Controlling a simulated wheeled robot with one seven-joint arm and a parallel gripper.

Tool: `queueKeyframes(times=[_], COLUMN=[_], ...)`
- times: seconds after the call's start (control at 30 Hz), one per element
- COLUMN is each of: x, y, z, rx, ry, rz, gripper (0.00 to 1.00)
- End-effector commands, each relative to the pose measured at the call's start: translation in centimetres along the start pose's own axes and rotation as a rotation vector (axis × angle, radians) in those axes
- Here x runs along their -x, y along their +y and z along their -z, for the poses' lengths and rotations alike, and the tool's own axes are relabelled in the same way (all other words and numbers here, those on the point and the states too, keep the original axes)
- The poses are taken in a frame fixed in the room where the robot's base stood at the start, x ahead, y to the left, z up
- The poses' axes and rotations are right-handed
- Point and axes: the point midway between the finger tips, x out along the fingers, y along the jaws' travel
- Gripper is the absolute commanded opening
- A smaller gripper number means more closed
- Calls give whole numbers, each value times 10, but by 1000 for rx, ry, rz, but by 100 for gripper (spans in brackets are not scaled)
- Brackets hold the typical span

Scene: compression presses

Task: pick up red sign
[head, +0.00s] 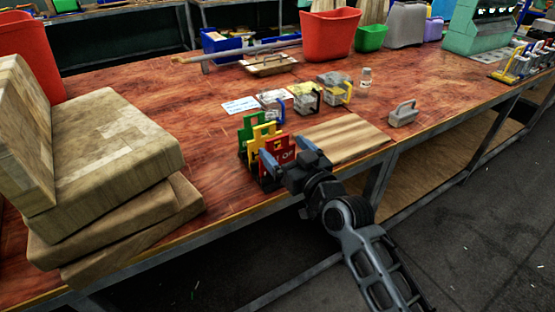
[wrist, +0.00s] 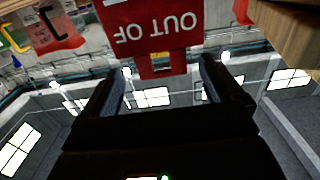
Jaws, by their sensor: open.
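The red sign (head: 280,148), with white lettering, stands upright near the front edge of the wooden table. In the wrist view the red sign (wrist: 152,28) appears upside down, reading "OUT OF", with a narrower red part in line with the gap between my fingertips. My gripper (head: 286,155) is open at the sign, its fingers to either side; the wrist view also shows my gripper (wrist: 163,65) with its jaws apart. I cannot tell whether either finger touches the sign. Part of the sign is hidden by my gripper in the head view.
A yellow sign (head: 263,132) and a green sign (head: 246,126) stand close behind the red one. A striped wooden board (head: 345,138) lies to the right. Stacked wooden blocks (head: 120,150) fill the left. Several padlocks and a grey-handled block (head: 403,114) sit farther back.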

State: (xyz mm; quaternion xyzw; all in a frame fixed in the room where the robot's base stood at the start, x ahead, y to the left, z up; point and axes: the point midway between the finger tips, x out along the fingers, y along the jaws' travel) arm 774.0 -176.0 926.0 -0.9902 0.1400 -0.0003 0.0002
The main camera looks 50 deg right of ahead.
Motion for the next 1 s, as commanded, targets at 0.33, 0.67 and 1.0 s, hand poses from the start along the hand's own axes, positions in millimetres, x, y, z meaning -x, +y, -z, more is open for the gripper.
queueKeyframes(times=[0.33, 0.67, 1.0], x=[-44, -55, -55], y=[-2, -2, -2], z=[2, 0, 0], rx=[1, 1, 1], ry=[0, -1, -1], rz=[0, 1, 1], gripper=[94, 94, 66])
